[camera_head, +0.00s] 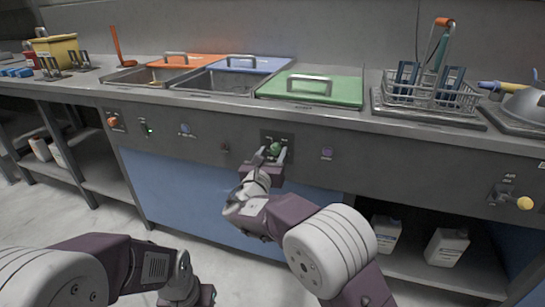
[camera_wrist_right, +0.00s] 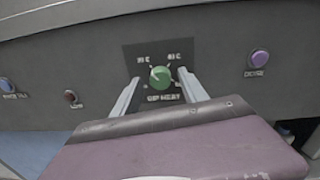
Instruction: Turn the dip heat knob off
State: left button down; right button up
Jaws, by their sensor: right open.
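The dip heat knob (camera_wrist_right: 160,78) is a round green knob on a dark plate lettered "DIP HEAT" in the right wrist view. In the head view the green knob (camera_head: 275,148) is on the counter's front panel. My right gripper (camera_wrist_right: 158,80) is open, with one finger on each side of the knob. I cannot tell whether the fingers touch it. In the head view my right gripper (camera_head: 270,154) partly covers the plate. The knob's exact setting is too small to read surely. My left gripper (camera_head: 200,293) is low at the bottom edge, partly out of view, away from the knob.
A purple button (camera_wrist_right: 260,58) is right of the knob, and a dark red button (camera_wrist_right: 71,97) and a blue button (camera_wrist_right: 7,85) are left. An orange knob (camera_head: 113,121) is far left, a yellow knob (camera_head: 525,203) far right. A green lid (camera_head: 335,92) lies above on the counter.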

grip_shut()
jog(key=shift+r+n+p, duration=0.2)
jog(key=shift+n+p, duration=0.2)
jog(key=shift+p, duration=0.45)
jog(key=n+p, duration=1)
jog(key=p, duration=0.7)
jog(key=shift+a+r+n+g, duration=0.1)
jog(key=shift+a+n+g, duration=0.05)
jog(key=shift+n+g, duration=0.2)
jog(key=shift+n+p, duration=1.15)
jog(key=shift+p, duration=0.1)
jog(key=shift+f+n+p, duration=0.3)
jog(key=shift+n+p, duration=0.4)
jog(key=shift+n, duration=0.1)
grip_release()
jog(key=shift+h, duration=0.4)
